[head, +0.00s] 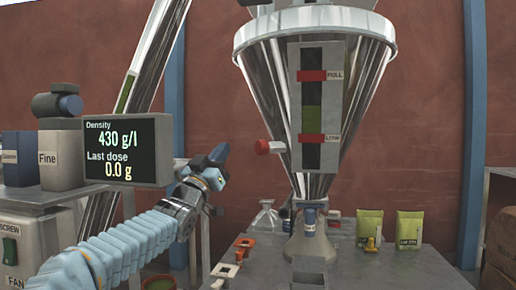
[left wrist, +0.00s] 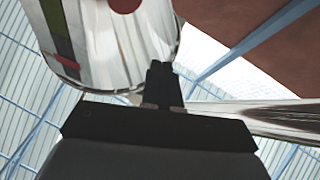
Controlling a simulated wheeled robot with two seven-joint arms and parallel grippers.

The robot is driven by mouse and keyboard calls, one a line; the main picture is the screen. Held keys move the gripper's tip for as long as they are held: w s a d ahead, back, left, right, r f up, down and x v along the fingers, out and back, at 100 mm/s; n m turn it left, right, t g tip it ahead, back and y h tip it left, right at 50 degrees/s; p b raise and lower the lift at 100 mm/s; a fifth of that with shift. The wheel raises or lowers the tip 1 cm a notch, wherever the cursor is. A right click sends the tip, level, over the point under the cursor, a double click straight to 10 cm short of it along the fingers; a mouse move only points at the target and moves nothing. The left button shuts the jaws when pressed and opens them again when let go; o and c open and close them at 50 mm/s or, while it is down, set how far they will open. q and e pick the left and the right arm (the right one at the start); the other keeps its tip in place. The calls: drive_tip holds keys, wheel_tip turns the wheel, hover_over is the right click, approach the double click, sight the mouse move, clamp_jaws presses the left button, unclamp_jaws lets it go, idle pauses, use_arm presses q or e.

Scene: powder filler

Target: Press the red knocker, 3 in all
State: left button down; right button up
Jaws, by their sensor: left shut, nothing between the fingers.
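The red knocker (head: 262,147) sticks out from the left side of the shiny steel hopper cone (head: 262,80), beside the level gauge. In the left wrist view a red round shape (left wrist: 125,3), likely the knocker, is cut off by the top edge. My left gripper (head: 219,154) is shut and empty. It is to the left of the knocker at nearly the same height, with a visible gap between them in the head view. Its closed fingers (left wrist: 158,70) point toward the hopper in the left wrist view. My right gripper is in neither view.
A display (head: 127,150) reads density 430 g/l and last dose 0.0 g. Below the cone a filling spout (head: 310,235) stands over the grey bench (head: 400,268). A slanted steel tube (head: 150,65) rises behind the display.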

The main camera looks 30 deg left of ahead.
sight(257, 145)
use_arm(q)
drive_tip(key=w+d+p, duration=0.1)
drive_tip(key=w+d, duration=0.2)
drive_tip(key=w, duration=0.3)
drive_tip(key=shift+d, duration=0.35)
idle(1.7)
drive_tip(key=shift+w+d, duration=0.2)
drive_tip(key=shift+w, duration=0.1)
drive_tip(key=shift+w+d+p, duration=0.4)
drive_tip(key=shift+w+d, duration=0.1)
drive_tip(key=shift+w, duration=0.35)
idle(1.1)
idle(0.3)
drive_tip(key=shift+s+a+b, duration=0.35)
drive_tip(key=shift+s+b, duration=0.05)
drive_tip(key=shift+s, duration=0.2)
drive_tip(key=shift+s+a+b, duration=0.35)
drive_tip(key=shift+s+b, duration=0.05)
drive_tip(key=shift+s, duration=0.2)
